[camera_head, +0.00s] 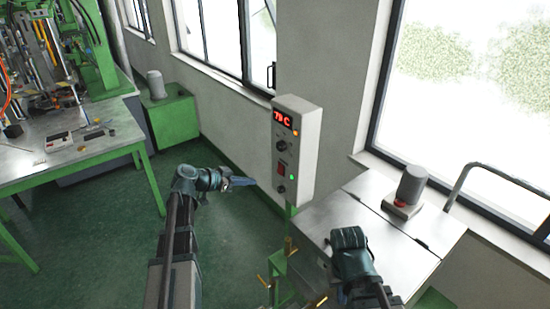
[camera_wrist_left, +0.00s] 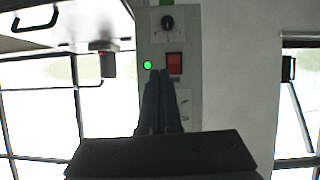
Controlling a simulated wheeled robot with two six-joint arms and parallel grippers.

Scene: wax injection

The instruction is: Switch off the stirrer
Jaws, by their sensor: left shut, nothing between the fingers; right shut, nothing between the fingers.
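A grey control box (camera_head: 297,150) stands on a green post in the head view. Its display reads about 79 C, with an orange light beside it. Below are a black knob (camera_head: 280,145), a red switch (camera_head: 281,169) with a lit green light (camera_head: 291,178), and a lower knob (camera_head: 281,189). My left gripper (camera_head: 254,182) is shut and empty, pointing at the box from the left. In the left wrist view, its fingertips (camera_wrist_left: 160,73) appear just below the red switch (camera_wrist_left: 174,63) and the green light (camera_wrist_left: 147,65); contact cannot be told. My right gripper (camera_head: 348,243) is shut and empty; its fingers are hard to see.
A metal-topped table (camera_head: 375,230) lies right of the box, holding a grey cylinder on a small base (camera_head: 407,190). A green workbench (camera_head: 80,155) with a machine stands at the left. A green cabinet (camera_head: 172,118) is behind it. Brass-coloured handles (camera_head: 290,246) stick out below the box.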

